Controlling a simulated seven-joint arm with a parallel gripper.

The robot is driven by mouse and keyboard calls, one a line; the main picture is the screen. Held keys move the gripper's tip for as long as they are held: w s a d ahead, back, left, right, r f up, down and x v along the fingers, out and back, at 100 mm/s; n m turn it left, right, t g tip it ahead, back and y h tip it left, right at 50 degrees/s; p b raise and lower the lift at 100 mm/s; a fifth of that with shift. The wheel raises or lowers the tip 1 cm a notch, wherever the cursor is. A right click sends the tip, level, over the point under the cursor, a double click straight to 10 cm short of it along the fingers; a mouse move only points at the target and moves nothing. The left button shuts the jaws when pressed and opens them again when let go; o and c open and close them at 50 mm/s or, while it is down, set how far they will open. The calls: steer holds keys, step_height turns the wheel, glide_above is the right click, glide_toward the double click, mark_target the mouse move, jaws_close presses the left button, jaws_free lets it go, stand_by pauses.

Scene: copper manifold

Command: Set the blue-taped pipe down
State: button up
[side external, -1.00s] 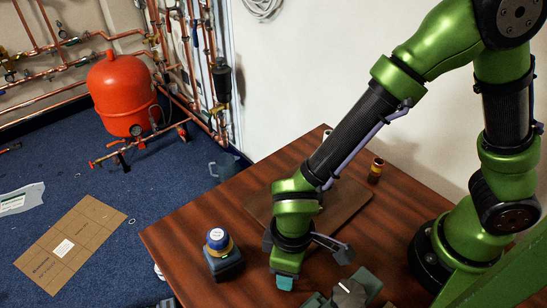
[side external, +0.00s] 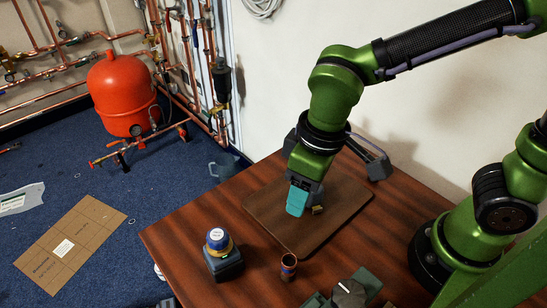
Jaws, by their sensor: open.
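A short copper pipe (side external: 288,267) with a dark, bluish band stands upright on the wooden table, in front of the brown board. It appears to be the blue-taped pipe, though the band is small in this view. My gripper (side external: 300,202), with teal fingertips, is over the board, above and behind the pipe and clear of it. It points down and is open; the gap between its fingers is mostly hidden from this side. A small brass-coloured piece (side external: 318,210) shows just right of the fingertips; I cannot tell whether they touch.
The brown board (side external: 275,220) lies on the table (side external: 190,225). A green fixture with a dark knob (side external: 349,293) is at the front right. Table between block and pipe is clear.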

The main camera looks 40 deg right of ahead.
steer(key=d+r+m+t, duration=0.3)
steer(key=d+r+m, duration=0.1)
steer(key=d, duration=0.4)
steer(key=d+r+m+t+y, duration=0.1)
steer(key=d+r+m+t, duration=0.2)
steer(key=d, duration=0.6)
steer(key=shift+d+r+m, duration=0.25)
steer(key=shift+r+m, duration=0.15)
steer(key=shift+m, duration=0.3)
steer(key=shift+s, duration=0.1)
